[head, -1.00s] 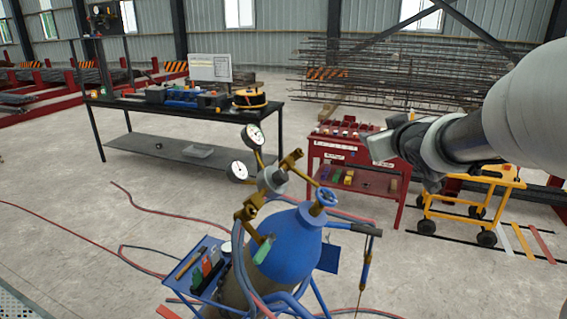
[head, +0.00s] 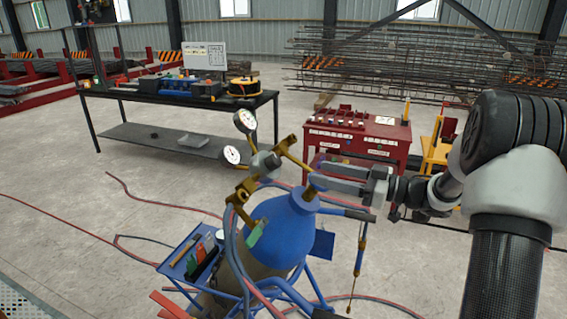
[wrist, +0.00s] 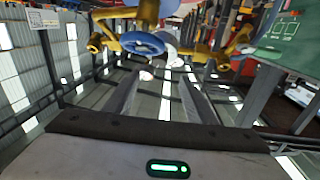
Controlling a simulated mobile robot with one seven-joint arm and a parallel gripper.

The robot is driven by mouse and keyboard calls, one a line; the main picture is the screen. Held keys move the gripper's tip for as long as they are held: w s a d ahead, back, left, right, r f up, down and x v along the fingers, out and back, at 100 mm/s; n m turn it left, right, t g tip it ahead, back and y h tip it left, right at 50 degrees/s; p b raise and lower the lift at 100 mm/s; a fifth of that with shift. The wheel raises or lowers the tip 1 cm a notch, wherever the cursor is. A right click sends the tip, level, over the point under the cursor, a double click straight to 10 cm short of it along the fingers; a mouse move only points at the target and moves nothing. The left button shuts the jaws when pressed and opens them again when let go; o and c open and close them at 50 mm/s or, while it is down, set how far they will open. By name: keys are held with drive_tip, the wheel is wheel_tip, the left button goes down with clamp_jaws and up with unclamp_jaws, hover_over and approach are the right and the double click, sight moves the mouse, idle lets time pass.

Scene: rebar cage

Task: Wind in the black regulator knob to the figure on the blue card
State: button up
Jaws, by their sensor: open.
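The regulator (head: 265,163), with two white-faced gauges (head: 245,120), sits on brass fittings above the blue gas cylinder (head: 285,225). Its grey, rounded end faces me and may be the knob; I cannot make out a clearly black knob. My gripper (head: 313,173) is open and empty, to the right of the regulator, its fingers pointing left over the cylinder's valve. The wrist view shows the blue valve handwheel (wrist: 142,43) beyond the two spread fingers (wrist: 157,90). A blue panel (head: 318,245) hangs beside the cylinder; I cannot tell whether it is the card, and no figure is readable.
Hoses and a torch (head: 360,255) hang around the cylinder's trolley. A blue side tray (head: 188,250) holds small tools. A dark workbench (head: 180,103) stands behind left, a red cabinet (head: 355,140) behind right. Floor on the left is open apart from loose hoses.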

sight(279, 162)
drive_tip(key=p+x, duration=0.1)
drive_tip(key=x, duration=1.1)
drive_tip(key=shift+w+a, duration=0.2)
drive_tip(key=c, duration=1)
drive_tip(key=shift+s+r+m+t+p, duration=0.1)
drive_tip(key=shift+r+m+t+p, duration=0.05)
drive_tip(key=shift+m+t+p, duration=0.35)
drive_tip(key=shift+c, duration=0.2)
drive_tip(key=o, duration=1)
